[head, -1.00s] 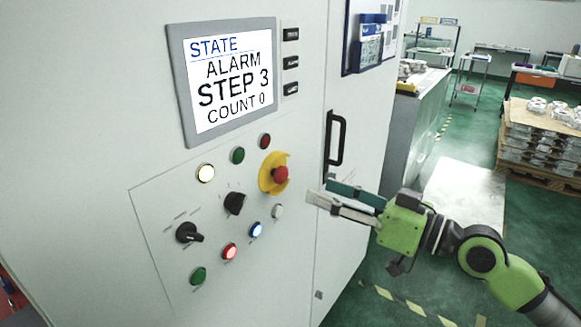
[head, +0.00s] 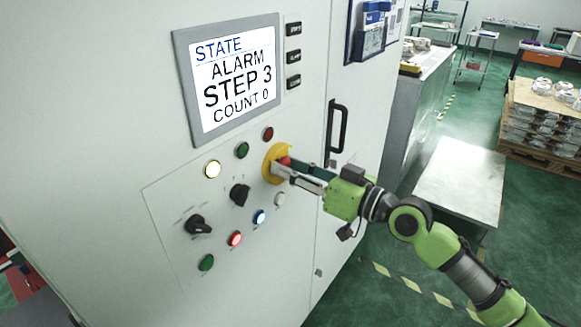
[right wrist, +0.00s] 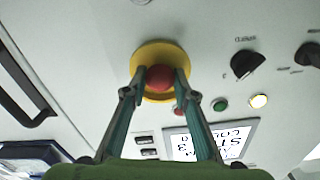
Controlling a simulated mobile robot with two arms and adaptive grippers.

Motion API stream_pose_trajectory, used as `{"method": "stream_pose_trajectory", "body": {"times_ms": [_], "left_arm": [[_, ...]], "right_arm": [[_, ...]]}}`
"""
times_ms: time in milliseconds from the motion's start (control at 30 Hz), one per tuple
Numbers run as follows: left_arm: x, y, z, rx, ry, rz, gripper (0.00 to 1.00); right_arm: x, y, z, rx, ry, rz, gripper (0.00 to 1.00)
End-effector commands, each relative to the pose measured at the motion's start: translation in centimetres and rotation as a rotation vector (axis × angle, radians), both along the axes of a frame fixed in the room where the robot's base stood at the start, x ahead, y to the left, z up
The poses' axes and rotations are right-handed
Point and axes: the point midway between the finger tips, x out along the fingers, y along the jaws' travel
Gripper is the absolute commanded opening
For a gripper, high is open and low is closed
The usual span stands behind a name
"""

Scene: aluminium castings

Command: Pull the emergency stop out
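The emergency stop, a red mushroom button (head: 284,162), sits on a yellow round base (head: 270,166) on the grey cabinet's control panel. The button also shows in the right wrist view (right wrist: 160,77), in front of its yellow collar (right wrist: 172,50). My right gripper (head: 283,170) is at the button and partly hides it in the head view. In the right wrist view its fingertips (right wrist: 161,80) lie on either side of the button, spread about its width. I cannot tell whether they touch it. The screen (head: 232,80) reads STATE ALARM, STEP 3, COUNT 0. My left gripper is not in view.
Around the stop are a black selector (head: 239,194), another black knob (head: 198,224), a lit white lamp (head: 213,170), a lit red lamp (head: 235,239) and a lit blue lamp (head: 259,217). A black door handle (head: 338,127) stands out right of the panel.

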Motion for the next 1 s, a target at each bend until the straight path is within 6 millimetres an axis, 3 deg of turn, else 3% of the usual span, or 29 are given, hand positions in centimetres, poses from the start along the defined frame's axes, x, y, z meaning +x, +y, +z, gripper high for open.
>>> {"method": "stream_pose_trajectory", "body": {"times_ms": [33,67,433,700,733,767,1000], "left_arm": [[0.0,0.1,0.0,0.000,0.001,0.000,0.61],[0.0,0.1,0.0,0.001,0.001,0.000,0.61],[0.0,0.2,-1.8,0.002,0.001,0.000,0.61],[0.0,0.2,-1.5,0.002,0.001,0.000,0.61],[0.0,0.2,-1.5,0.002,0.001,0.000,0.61],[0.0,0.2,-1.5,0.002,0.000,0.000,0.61],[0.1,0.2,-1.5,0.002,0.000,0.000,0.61]], "right_arm": [[0.0,0.0,0.0,0.000,0.000,0.000,0.07],[0.0,0.0,0.0,0.000,0.000,0.000,0.00],[-0.8,-1.2,-0.3,-0.001,-0.001,-0.001,0.00],[-0.9,-1.3,0.0,-0.001,0.001,-0.001,0.00],[-0.9,-1.3,0.0,-0.001,0.001,-0.001,0.34],[-0.9,-1.3,0.0,-0.001,0.001,-0.001,0.41],[-0.9,-1.3,0.0,0.000,0.001,0.000,0.44]]}}
